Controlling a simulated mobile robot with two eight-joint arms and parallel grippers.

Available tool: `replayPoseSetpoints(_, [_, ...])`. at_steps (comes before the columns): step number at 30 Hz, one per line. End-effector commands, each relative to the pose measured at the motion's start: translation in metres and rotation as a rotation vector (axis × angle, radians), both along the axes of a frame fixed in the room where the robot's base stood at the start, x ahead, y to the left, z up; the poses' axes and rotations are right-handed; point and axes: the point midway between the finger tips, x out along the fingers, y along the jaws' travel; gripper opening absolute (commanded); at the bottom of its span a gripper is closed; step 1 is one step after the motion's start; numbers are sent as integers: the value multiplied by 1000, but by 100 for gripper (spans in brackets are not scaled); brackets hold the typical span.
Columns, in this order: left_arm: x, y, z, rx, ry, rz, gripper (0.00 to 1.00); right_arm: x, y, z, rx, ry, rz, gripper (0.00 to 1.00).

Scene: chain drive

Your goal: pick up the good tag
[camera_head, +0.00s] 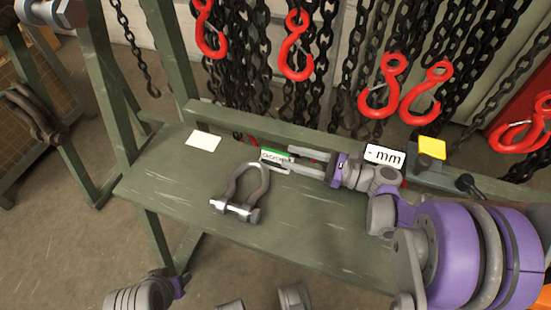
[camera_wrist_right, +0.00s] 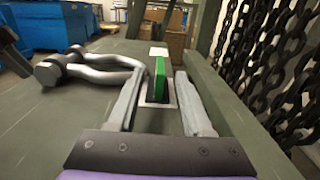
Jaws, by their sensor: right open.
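A tag with a green band and dark lettering on white (camera_head: 277,155) stands near the back of the green bench. I cannot read the lettering for sure. In the right wrist view the green tag (camera_wrist_right: 159,78) stands upright on a pale base between the two fingers. My right gripper (camera_head: 284,161) is open, low over the bench, with its fingers on either side of the tag. The right wrist view shows the open fingers (camera_wrist_right: 159,92) with gaps beside the tag. My left gripper is not clearly in view; only grey and purple arm parts show at the bottom left.
A bow shackle (camera_head: 241,193) lies on the bench (camera_head: 165,180) left of the gripper. A white card (camera_head: 203,139) lies further left. Chains with red hooks (camera_head: 297,47) hang behind.

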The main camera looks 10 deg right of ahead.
Motion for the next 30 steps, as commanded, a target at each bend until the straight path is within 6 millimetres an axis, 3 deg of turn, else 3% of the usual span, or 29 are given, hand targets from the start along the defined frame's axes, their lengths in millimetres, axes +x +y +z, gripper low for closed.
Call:
replayPoseSetpoints(15, [1,0,-9,0,3,0,50,35,53,1,-1,-1,3,50])
replayPoseSetpoints(24, [1,0,-9,0,2,0,50,37,56,2,-1,-1,0,50])
replayPoseSetpoints(30, [1,0,-9,0,3,0,50,37,56,2,-1,-1,0,14])
